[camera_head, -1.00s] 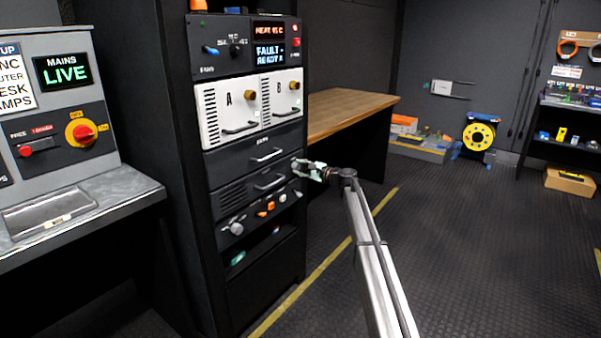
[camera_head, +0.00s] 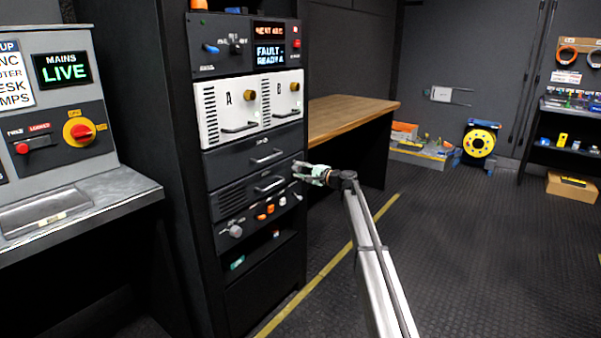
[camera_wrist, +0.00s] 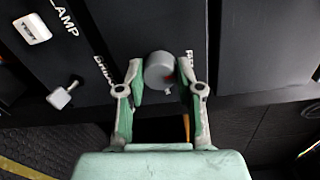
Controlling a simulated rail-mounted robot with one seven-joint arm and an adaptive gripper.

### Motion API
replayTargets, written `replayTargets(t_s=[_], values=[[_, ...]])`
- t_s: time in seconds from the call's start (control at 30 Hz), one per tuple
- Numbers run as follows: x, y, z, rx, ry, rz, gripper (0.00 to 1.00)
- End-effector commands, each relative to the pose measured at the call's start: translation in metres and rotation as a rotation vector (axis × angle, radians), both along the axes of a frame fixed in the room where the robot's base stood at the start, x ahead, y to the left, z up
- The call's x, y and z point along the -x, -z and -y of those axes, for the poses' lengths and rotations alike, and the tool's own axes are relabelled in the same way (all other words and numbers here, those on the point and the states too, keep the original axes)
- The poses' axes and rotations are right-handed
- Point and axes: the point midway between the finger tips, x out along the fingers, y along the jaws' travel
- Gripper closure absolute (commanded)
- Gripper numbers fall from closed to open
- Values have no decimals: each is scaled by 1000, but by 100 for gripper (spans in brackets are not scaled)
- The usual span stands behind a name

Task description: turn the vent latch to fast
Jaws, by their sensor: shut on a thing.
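In the head view my gripper (camera_head: 302,172) is at the right edge of the rack front, beside the lower drawers, and the knob cannot be made out there. The lettering around the knob is partly covered by the fingers, so its setting cannot be read.
The rack's display (camera_head: 270,53) reads FAULT and READY A. A wooden bench (camera_head: 345,115) stands behind the rack. The floor right of my arm is clear.

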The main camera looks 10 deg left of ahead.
Motion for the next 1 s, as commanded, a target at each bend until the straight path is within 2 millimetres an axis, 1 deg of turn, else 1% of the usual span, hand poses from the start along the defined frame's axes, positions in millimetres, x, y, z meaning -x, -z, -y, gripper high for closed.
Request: replayTargets(t_s=[0.17,0.2,0.27,0.57,0.67,0.77,0.87,1.0], values=[[-1,-1,-1,-1,1,2,99],[-1,-1,-1,-1,1,2,61],[-1,-1,-1,-1,1,2,40],[0,-1,0,-1,0,0,39],[2,0,3,-1,1,0,39],[6,-1,11,0,2,0,39],[14,-2,24,0,3,0,39],[28,-3,47,0,2,0,39]])
